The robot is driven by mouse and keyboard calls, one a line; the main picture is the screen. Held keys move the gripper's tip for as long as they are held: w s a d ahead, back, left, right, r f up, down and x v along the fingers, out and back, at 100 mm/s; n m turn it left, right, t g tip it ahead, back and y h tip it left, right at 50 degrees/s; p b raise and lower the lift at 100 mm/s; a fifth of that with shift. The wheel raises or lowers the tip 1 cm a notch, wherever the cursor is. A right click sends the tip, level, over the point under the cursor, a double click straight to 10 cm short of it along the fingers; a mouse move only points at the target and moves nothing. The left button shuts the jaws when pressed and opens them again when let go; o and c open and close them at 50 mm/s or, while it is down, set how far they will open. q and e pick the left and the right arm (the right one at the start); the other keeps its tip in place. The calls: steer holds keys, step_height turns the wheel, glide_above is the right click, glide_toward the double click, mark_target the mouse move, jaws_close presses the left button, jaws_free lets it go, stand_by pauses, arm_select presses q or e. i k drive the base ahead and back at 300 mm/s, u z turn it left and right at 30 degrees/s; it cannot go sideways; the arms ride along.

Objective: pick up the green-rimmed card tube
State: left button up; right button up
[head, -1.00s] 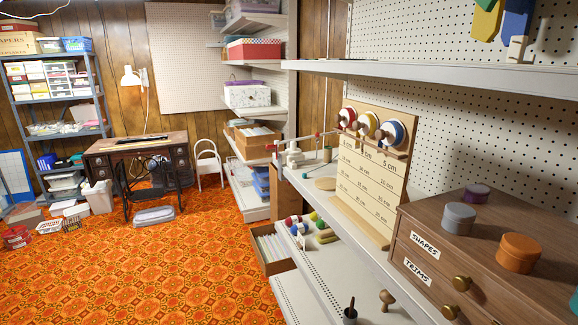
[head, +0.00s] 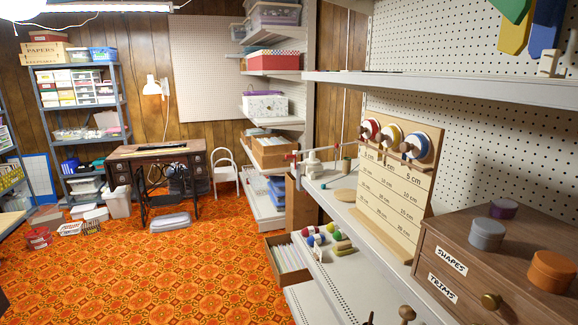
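A small brown upright cylinder (head: 346,166) stands at the far end of the right-hand shelf, behind the wooden measuring board. It may be the card tube, but it is too small for me to make out a green rim. A small teal piece (head: 323,186) is on the same shelf, nearer the front edge. Neither of my grippers is in view.
The measuring board (head: 393,195) with ribbon spools stands on the shelf (head: 337,207). A brown drawer cabinet (head: 470,262) is nearer on the right. An open box (head: 287,262) and a lower shelf are beneath.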

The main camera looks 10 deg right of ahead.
mark_target(347, 164)
steer(key=u, duration=0.45)
steer(key=i, duration=3.05)
steer(key=z, duration=2.15)
